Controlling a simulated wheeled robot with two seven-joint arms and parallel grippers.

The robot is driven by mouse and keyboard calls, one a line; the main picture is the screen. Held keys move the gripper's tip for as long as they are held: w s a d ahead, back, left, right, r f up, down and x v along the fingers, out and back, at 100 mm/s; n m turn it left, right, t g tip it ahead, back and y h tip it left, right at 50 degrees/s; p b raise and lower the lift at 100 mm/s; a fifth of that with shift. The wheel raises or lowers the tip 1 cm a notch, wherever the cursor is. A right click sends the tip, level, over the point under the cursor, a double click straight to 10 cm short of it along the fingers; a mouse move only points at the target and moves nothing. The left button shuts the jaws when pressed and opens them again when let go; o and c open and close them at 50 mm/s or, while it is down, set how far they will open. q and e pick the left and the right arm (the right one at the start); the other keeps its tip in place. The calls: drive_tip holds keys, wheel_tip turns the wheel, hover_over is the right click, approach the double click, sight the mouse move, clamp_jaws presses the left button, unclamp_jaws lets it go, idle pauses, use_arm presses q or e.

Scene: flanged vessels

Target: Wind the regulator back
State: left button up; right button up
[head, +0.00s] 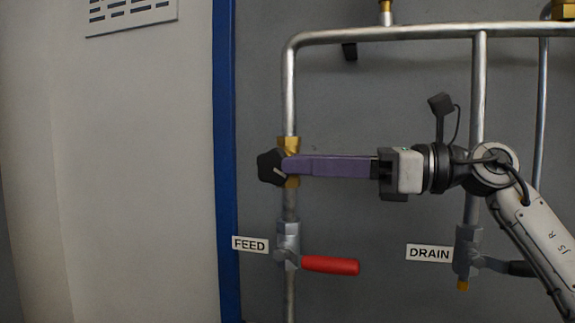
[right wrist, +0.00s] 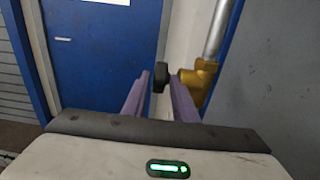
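The regulator's black knob (head: 271,167) sticks out to the left of its brass body (head: 290,145) on the left vertical pipe. My right gripper (head: 286,166) comes in level from the right, its purple fingertips in front of the brass body and by the knob. In the right wrist view the two fingers (right wrist: 160,76) stand apart. The knob (right wrist: 161,78) shows in line with the gap at their tips, and the brass body (right wrist: 199,84) is to the right. I cannot tell whether the fingers touch the knob. My left gripper is not in view.
Below the regulator is the FEED valve (head: 288,240) with a red lever (head: 330,265). A blue upright edge (head: 225,150) runs left of the pipe. A top pipe (head: 400,33) crosses above.

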sight(288, 154)
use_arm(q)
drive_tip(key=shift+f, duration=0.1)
use_arm(e)
drive_tip(key=shift+x, duration=1.65)
drive_tip(key=shift+c, duration=0.2)
